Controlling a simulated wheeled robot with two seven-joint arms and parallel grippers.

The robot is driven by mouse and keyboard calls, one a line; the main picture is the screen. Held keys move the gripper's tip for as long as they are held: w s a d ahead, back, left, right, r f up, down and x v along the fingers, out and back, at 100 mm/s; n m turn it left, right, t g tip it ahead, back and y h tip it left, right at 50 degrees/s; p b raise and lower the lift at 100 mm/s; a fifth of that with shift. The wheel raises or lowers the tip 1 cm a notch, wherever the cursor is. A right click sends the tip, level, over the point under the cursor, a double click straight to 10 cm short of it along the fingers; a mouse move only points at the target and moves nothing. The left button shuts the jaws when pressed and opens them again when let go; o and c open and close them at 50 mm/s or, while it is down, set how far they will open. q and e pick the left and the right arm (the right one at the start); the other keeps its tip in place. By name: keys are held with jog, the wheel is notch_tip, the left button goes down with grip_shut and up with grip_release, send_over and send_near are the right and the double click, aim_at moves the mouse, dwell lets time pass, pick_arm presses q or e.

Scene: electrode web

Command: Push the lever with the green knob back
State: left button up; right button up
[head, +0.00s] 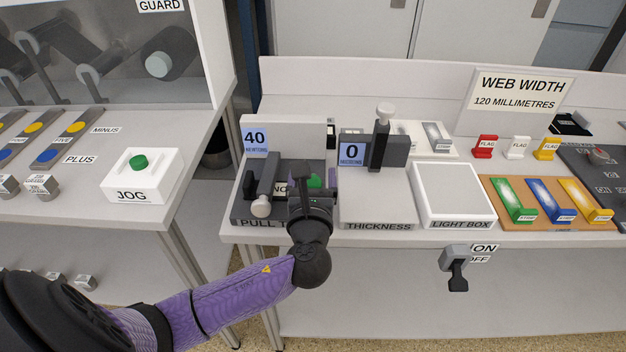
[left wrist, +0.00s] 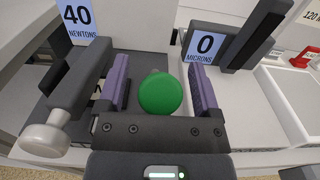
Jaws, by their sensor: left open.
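The green knob (left wrist: 161,93) is a round green disc in the left wrist view, between the two fingers of my left gripper (left wrist: 160,88). Gaps show on both sides of it, so the fingers do not touch it there. In the head view only a small part of the green knob (head: 314,181) shows behind my left gripper (head: 311,180), which is open over the pull tester. The lever under the knob is mostly hidden. A second lever with a pale grey knob (head: 261,207) stands just left of the gripper; it also shows in the left wrist view (left wrist: 46,135).
A display reading 40 newtons (head: 255,140) stands behind the levers. The thickness gauge (head: 375,195), reading 0 microns, is close on the right, then the light box (head: 452,192). The jog button box (head: 139,176) is on the left bench, across a gap.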

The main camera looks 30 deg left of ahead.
pick_arm(q)
grip_shut()
dwell(0.4)
